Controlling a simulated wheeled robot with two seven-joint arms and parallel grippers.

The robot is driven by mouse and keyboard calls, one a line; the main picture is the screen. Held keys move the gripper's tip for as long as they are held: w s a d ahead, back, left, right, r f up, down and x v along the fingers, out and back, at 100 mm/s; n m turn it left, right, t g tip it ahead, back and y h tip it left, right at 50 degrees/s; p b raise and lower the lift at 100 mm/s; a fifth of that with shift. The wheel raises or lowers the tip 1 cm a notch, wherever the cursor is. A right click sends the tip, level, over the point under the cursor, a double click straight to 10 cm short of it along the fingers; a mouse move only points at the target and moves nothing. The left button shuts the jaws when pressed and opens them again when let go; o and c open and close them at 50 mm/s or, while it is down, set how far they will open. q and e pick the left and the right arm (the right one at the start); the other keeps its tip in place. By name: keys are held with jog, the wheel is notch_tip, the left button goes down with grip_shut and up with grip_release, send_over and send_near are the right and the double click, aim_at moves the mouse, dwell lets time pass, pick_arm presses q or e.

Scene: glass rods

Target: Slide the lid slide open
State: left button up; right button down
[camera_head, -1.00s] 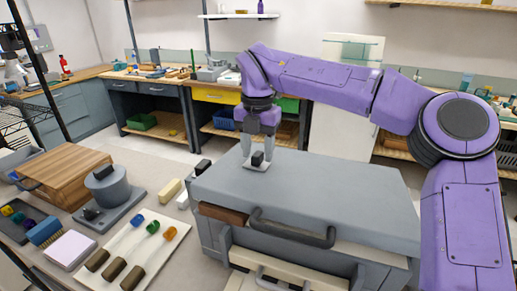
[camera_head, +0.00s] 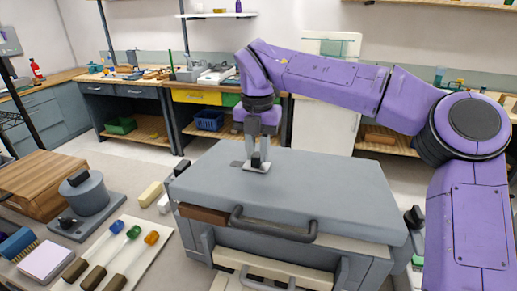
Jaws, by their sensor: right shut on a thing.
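The lid slide (camera_head: 259,169) is a small light grey plate with a black knob (camera_head: 256,159) on the flat top of a large grey box (camera_head: 320,185). A dark patch (camera_head: 237,164), like an opening, shows in the top just left of the plate. My right gripper (camera_head: 257,153) points straight down at the slide and is shut on its black knob. The fingers partly hide the knob. My left gripper is not in view.
The box has a dark handle (camera_head: 273,224) on its front and a drawer below. The top right of the box is clear.

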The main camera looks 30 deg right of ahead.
aim_at(256, 154)
jog(key=c, duration=1)
grip_release()
jog(key=shift+w+a, duration=0.1)
jog(key=shift+o, duration=0.2)
notch_tip(256, 154, up, 11)
jog(key=p, duration=0.1)
jog(key=shift+f, duration=0.2)
